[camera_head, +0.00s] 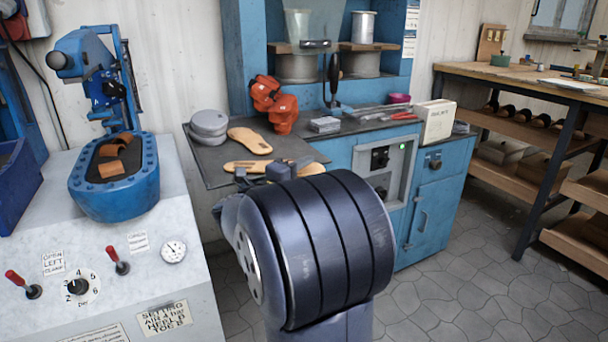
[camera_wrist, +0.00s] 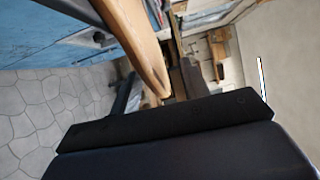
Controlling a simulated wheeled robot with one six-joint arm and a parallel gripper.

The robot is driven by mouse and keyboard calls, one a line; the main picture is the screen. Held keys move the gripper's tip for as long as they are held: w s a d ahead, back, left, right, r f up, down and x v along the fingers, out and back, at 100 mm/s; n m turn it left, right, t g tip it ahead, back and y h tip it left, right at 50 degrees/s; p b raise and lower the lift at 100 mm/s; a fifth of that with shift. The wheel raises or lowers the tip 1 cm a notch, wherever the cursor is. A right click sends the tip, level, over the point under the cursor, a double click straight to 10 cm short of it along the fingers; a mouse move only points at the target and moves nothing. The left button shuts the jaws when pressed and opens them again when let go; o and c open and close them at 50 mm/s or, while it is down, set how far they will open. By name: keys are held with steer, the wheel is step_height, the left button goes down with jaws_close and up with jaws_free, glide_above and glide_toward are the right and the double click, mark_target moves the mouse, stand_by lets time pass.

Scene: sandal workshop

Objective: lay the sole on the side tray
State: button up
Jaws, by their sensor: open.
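The side tray (camera_head: 200,168) is the dark flat surface at the left of the blue bench. One tan sole (camera_head: 250,140) lies flat on it, beside grey discs. A second tan sole (camera_head: 238,166) is at the tray's front edge, partly hidden by my gripper (camera_head: 282,170); I cannot tell whether it rests on the tray. My gripper is open, low over that edge and mostly hidden behind my arm. In the wrist view a tan sole (camera_wrist: 137,38) shows large and close, edge toward the camera, above a black gripper part. Contact with the jaws cannot be told.
Grey discs (camera_head: 209,125) are stacked at the tray's back left. Orange shoe lasts (camera_head: 273,104) stand behind the soles. A press machine (camera_head: 115,185) stands at the left. A white container (camera_head: 435,121) and tools are on the bench at right. The floor at right is clear.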

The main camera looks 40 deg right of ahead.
steer(key=shift+a, duration=0.15)
stand_by(0.4)
steer(key=v, duration=0.7)
steer(key=shift+a, duration=0.35)
stand_by(1.1)
steer(key=shift+o, duration=0.2)
steer(key=shift+s, duration=0.1)
steer(key=o, duration=0.5)
steer(key=shift+a, duration=0.1)
steer(key=p+v, duration=0.2)
steer(key=v, duration=0.8)
steer(key=shift+a+f, duration=0.1)
steer(key=shift+a, duration=0.2)
